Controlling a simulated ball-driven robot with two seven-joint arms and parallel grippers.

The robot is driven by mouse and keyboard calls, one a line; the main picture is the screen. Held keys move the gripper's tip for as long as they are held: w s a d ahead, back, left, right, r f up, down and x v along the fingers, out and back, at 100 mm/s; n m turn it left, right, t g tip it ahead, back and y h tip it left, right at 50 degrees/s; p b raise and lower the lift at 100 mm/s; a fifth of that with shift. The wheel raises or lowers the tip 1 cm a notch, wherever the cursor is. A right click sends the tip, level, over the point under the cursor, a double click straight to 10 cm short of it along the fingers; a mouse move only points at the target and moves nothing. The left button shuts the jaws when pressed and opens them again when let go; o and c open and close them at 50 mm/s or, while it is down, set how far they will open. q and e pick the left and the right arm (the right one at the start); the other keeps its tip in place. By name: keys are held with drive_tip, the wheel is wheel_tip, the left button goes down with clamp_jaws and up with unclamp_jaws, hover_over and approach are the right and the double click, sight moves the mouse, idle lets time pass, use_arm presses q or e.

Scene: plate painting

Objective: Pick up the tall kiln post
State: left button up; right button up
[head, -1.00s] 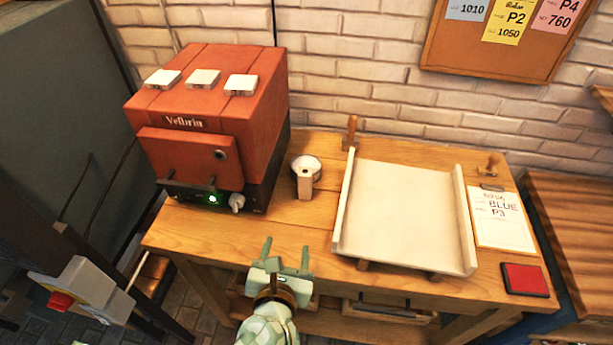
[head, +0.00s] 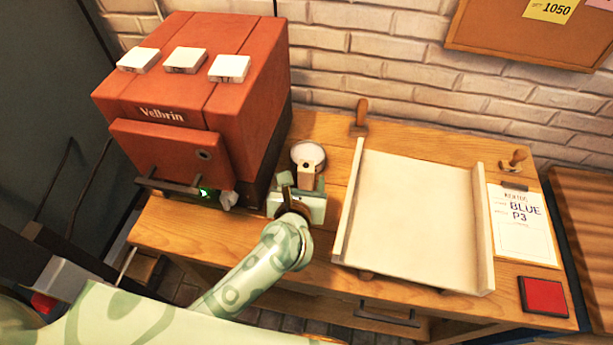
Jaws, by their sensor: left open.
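The tall kiln post (head: 306,170) is a pale beige upright block on the wooden table, right of the red kiln. It stands just in front of a small round white dish (head: 309,152). My left gripper (head: 303,182) is open at the post, with a finger showing on each side of its top. The gripper body hides the lower part of the post, and I cannot tell whether the fingers touch it. My right gripper is not in view.
The red kiln (head: 200,105) stands close on the left, with several white blocks on top. A cream tray (head: 415,215) with raised sides lies to the right. A wood-handled tool (head: 361,116), a paper card (head: 522,228) and a red pad (head: 543,296) lie around it.

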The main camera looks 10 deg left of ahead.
use_arm(q)
drive_tip(key=b+x, duration=0.1)
drive_tip(key=x, duration=0.6)
drive_tip(key=shift+f, duration=0.1)
drive_tip(key=shift+s, duration=0.1)
drive_tip(key=c, duration=1.2)
